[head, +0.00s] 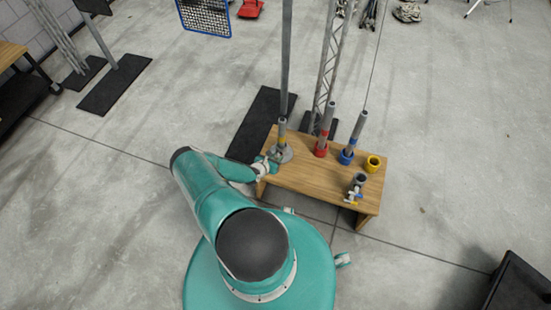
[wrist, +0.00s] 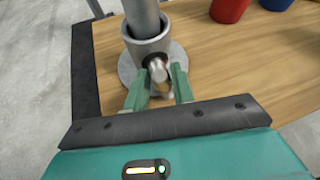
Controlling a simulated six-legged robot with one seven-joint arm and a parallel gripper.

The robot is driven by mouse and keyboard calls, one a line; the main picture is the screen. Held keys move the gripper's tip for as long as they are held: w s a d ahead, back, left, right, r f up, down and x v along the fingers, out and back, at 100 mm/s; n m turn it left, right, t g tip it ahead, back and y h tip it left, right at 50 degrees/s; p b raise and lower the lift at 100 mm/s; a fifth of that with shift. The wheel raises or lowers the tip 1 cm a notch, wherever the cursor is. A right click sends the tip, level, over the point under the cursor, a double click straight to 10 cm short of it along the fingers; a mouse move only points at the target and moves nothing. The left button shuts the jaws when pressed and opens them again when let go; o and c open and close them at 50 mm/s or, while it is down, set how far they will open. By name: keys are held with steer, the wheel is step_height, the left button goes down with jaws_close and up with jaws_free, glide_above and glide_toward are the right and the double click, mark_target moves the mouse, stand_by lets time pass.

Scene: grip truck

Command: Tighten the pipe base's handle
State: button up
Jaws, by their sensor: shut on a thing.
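The pipe base (head: 281,152) is a grey round base at the left end of the wooden table, with a grey pipe (head: 282,128) upright in it. It also shows in the wrist view as a grey collar (wrist: 148,47) on a round flange. Its handle (wrist: 158,72) is a small metal piece on the near side of the collar. My gripper (wrist: 160,85) has its two green fingers on either side of the handle and is shut on it. In the head view my gripper (head: 272,163) is at the table's left end, and its fingertips are too small to make out.
The wooden table (head: 312,180) also holds a red base (head: 321,149) and a blue base (head: 346,157) with pipes, a yellow ring (head: 373,164) and a grey clamp piece (head: 355,188). A tall truss (head: 326,60) stands behind. The table's middle is clear.

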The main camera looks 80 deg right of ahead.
steer(key=m+t, duration=0.3)
steer(key=t, duration=0.1)
steer(key=shift+s+r, duration=0.1)
steer(key=shift+s, duration=0.05)
steer(key=m+t, duration=0.3)
steer(key=shift+s+h, duration=0.2)
steer(key=shift+h, duration=0.2)
steer(key=shift+m+t, duration=0.5)
steer(key=shift+t, duration=0.1)
steer(key=shift+d, duration=0.1)
steer(key=o, duration=0.9)
steer(key=shift+s, duration=0.1)
steer(key=shift+s+a, duration=0.15)
steer(key=shift+a, duration=0.2)
steer(key=v, duration=1.3)
steer(key=shift+a, duration=0.25)
